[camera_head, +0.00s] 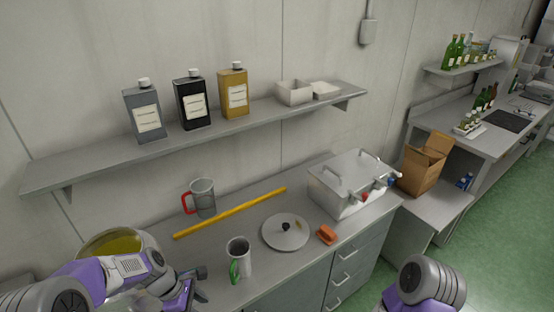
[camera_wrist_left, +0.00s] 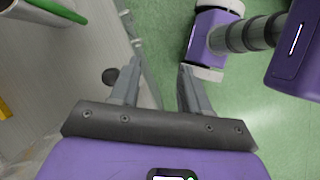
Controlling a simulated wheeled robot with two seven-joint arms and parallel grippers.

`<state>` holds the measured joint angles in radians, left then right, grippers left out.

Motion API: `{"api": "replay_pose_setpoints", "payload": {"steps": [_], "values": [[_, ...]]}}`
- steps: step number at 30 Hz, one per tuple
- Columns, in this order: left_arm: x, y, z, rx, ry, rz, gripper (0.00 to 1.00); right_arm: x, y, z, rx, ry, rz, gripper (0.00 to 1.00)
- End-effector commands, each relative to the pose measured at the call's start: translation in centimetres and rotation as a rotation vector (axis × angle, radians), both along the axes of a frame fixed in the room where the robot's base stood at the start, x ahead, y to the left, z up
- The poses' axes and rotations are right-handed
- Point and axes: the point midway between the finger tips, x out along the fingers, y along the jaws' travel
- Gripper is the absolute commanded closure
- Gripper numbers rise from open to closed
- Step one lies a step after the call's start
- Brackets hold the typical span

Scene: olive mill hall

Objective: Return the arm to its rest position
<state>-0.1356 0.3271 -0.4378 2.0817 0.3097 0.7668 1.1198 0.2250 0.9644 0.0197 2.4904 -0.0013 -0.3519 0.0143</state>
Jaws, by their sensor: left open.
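My left arm comes in from the lower left in the head view. Its gripper (camera_head: 197,273) is at the counter's front left, left of a metal cup with a green handle (camera_head: 238,258). In the left wrist view the two fingers of the gripper (camera_wrist_left: 160,75) are spread apart with nothing between them. They point over the counter edge and green floor. Part of my right arm (camera_head: 428,285) shows at the bottom right of the head view, but its gripper is out of the picture.
The counter (camera_head: 275,200) holds a clear jug with red handle (camera_head: 203,198), a yellow stick (camera_head: 230,213), a round lid (camera_head: 285,232), an orange block (camera_head: 326,235) and a metal box (camera_head: 345,187). A bowl of yellow liquid (camera_head: 112,243) is behind my left arm. A shelf (camera_head: 220,130) holds bottles.

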Motion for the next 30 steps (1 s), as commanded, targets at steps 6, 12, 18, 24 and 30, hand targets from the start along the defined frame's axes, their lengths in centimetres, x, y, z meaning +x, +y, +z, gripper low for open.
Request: {"api": "replay_pose_setpoints", "payload": {"steps": [6,12,18,24,30], "values": [[-1.1,-0.7,-6.8,0.076,-0.04,-0.188,0.54,0.0,0.0,-1.6,0.0,0.0,0.0,0.57],[-2.7,-1.6,-13.0,0.132,-0.096,-0.402,0.54,0.0,0.0,-3.0,0.0,-0.001,0.0,0.57],[-6.3,-4.1,-21.7,0.156,-0.198,-0.746,0.54,0.0,0.0,-5.3,0.0,0.001,0.0,0.57],[-11.0,-8.6,-28.9,0.12,-0.397,-1.132,0.54,0.0,0.0,-7.7,0.0,0.0,0.0,0.57],[-12.7,-10.9,-30.5,0.101,-0.52,-1.282,0.54,0.0,0.0,-8.4,0.0,0.0,0.0,0.57]]}}
